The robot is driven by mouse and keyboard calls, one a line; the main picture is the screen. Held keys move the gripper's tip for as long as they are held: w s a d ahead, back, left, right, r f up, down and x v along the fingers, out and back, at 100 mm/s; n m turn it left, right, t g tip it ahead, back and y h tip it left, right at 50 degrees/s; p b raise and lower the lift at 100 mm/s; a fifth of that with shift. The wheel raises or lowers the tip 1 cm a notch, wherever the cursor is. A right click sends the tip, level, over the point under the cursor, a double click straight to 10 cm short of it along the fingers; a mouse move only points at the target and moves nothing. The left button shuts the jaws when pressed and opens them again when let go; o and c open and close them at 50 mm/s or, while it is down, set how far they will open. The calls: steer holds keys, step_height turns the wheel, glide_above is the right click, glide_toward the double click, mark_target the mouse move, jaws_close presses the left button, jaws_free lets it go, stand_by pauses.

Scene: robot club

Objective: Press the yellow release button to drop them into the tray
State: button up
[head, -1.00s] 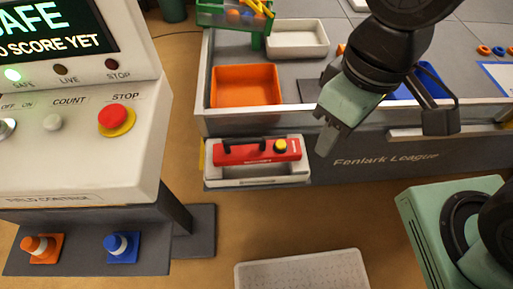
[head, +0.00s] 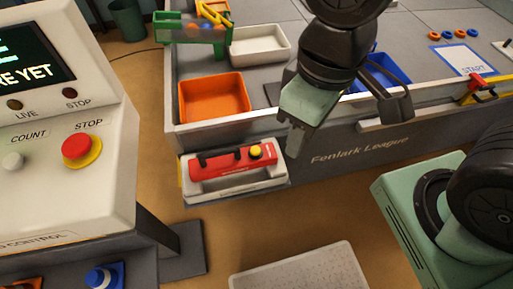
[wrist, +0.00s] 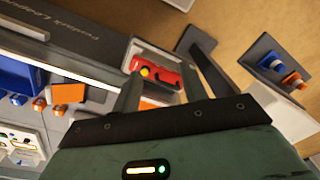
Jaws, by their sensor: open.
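A yellow button (head: 256,152) sits on the right end of a red box (head: 225,163) with black handles. The box lies in a light holder (head: 235,186) on the table's front. My gripper (head: 296,145) points down to the right of the button, apart from it, and is open and empty. In the wrist view, the button (wrist: 146,72) and red box (wrist: 165,76) show between my two fingers (wrist: 160,72). An orange tray (head: 213,116) and a white tray (head: 258,57) stand on the table. A blue tray (head: 385,84) is partly hidden behind my arm.
A green rack (head: 190,38) with balls and yellow parts is at the back left. A control console (head: 95,170) with a red stop button (head: 77,147) stands at left. A pale perforated panel (head: 300,270) lies at the bottom. Brown floor is clear between.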

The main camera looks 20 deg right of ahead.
jaws_close()
stand_by(1.5)
